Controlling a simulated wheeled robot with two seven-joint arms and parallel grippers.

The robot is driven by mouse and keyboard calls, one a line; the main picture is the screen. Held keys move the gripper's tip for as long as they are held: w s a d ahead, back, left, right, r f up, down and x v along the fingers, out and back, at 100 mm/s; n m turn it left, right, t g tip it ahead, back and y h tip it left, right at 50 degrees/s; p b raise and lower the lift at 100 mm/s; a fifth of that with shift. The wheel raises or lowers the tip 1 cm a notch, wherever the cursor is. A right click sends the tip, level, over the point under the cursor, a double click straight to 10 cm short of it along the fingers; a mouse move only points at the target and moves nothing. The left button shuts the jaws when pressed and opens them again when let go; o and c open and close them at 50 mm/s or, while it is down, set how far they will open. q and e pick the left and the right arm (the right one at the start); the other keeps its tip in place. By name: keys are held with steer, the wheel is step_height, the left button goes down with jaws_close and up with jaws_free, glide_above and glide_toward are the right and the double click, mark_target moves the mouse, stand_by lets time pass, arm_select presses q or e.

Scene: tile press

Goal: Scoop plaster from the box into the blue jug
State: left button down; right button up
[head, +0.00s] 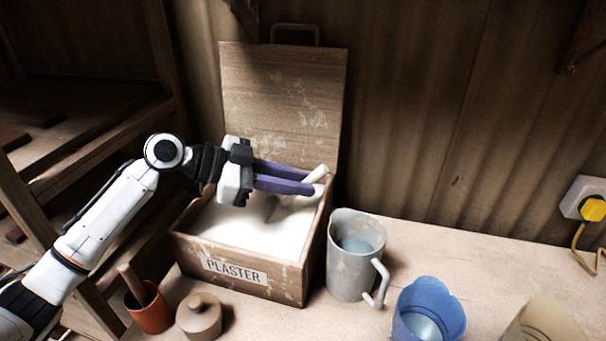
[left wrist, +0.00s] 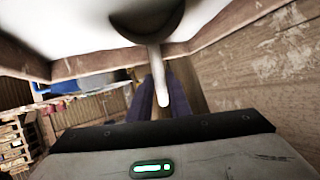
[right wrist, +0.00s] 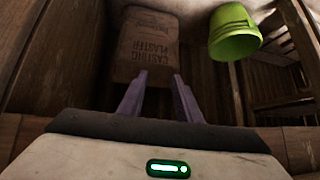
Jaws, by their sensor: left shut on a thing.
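The open plaster box (head: 183,246), wooden and labelled PLASTER, holds white plaster (head: 250,225). My left gripper (head: 318,181) is over the right part of the box, shut on a pale scoop. The scoop's handle (head: 320,171) shows at the fingertips. In the left wrist view the scoop (left wrist: 155,52) has its rounded bowl against the white plaster; I cannot tell whether it touches it. The blue jug (head: 428,308) stands on the bench at lower right, apart from the box. My right gripper (right wrist: 158,98) is open and empty, away from the bench.
A grey jug (head: 350,282) with liquid stands between box and blue jug. A terracotta pot (head: 150,309), a lidded jar (head: 199,318) and a beige container (head: 548,325) are at the front. The raised lid (head: 285,95) stands behind. A sack (right wrist: 148,45) and green bucket (right wrist: 234,32) lie below my right gripper.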

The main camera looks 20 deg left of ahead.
mark_target(323, 167)
arm_select(q)
steer(key=a+p, duration=0.1)
steer(key=s+a+y+p, duration=0.1)
steer(key=shift+a+f, duration=0.2)
steer(key=shift+a, duration=0.15)
steer(key=g+y, duration=0.1)
steer(key=f+g+y, duration=0.1)
steer(key=y, duration=0.1)
steer(key=shift+a+m, duration=0.3)
steer(key=shift+a, duration=0.1)
steer(key=d+r, duration=0.1)
steer(key=r+y, duration=0.1)
steer(key=r, duration=0.1)
steer(key=w+d+r+y, duration=0.1)
steer(key=shift+d+r+g, duration=0.35)
steer(key=shift+g, duration=0.05)
steer(key=shift+g+y, duration=0.3)
steer(key=shift+y, duration=0.6)
steer(key=shift+w+d+r, duration=0.3)
steer(key=shift+d+r, duration=0.4)
steer(key=shift+d, duration=0.2)
steer(key=shift+w+d+r, duration=0.3)
steer(key=shift+d+r, duration=0.4)
steer(key=shift+d, duration=0.15)
steer(key=shift+w+d+r, duration=0.3)
steer(key=shift+d+r, duration=0.4)
steer(key=shift+d, duration=0.2)
